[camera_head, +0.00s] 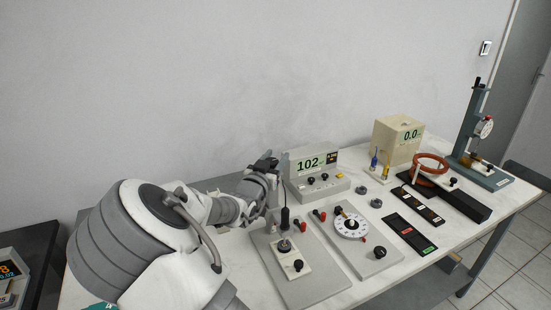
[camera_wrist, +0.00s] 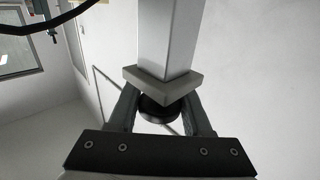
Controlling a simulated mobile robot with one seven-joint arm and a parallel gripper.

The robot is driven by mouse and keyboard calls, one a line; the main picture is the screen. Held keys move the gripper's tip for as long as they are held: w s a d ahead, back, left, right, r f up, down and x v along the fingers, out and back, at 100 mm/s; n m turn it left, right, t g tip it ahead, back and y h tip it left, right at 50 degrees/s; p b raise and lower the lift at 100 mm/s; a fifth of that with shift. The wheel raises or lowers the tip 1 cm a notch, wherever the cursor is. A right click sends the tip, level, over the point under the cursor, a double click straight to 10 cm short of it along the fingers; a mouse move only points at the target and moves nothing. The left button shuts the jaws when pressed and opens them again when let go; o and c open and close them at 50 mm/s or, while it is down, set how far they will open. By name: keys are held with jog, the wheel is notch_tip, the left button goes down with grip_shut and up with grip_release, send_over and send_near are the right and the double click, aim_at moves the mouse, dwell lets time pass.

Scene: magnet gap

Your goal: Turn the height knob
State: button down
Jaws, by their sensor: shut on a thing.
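The height knob (camera_wrist: 160,112) shows in the wrist view as a dark round disc under a grey block (camera_wrist: 165,84) on a square metal post (camera_wrist: 166,38). My gripper (camera_wrist: 161,106) has one finger on each side of the knob and is shut on it. In the head view my gripper (camera_head: 266,163) is at the back left of the bench, by the stand with the dark probe (camera_head: 285,217). The knob is hidden there behind my gripper and arm.
A meter reading 102 (camera_head: 309,163) stands just right of my gripper. A white dial (camera_head: 350,224), a beige box reading 0.0 (camera_head: 397,140), an orange ring (camera_head: 431,163) and a gauge stand (camera_head: 470,130) are farther right. The wall is close behind.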

jog(key=shift+r+h+p, duration=0.2)
jog(key=shift+h+p, duration=0.1)
jog(key=shift+p, duration=0.15)
jog(key=shift+m+p, duration=0.4)
jog(key=shift+s+d+f+m+g+h+p, duration=0.1)
jog(key=shift+d+m+g+h+p, duration=0.1)
jog(key=shift+m+g+h+p, duration=0.6)
jog(key=shift+s+d+m+g+h+p, duration=0.15)
jog(key=shift+m+g+h+p, duration=0.35)
jog(key=shift+h, duration=0.5)
jog(key=shift+c, duration=1.7)
grip_release()
jog(key=v, duration=1.7)
jog(key=shift+f, duration=0.2)
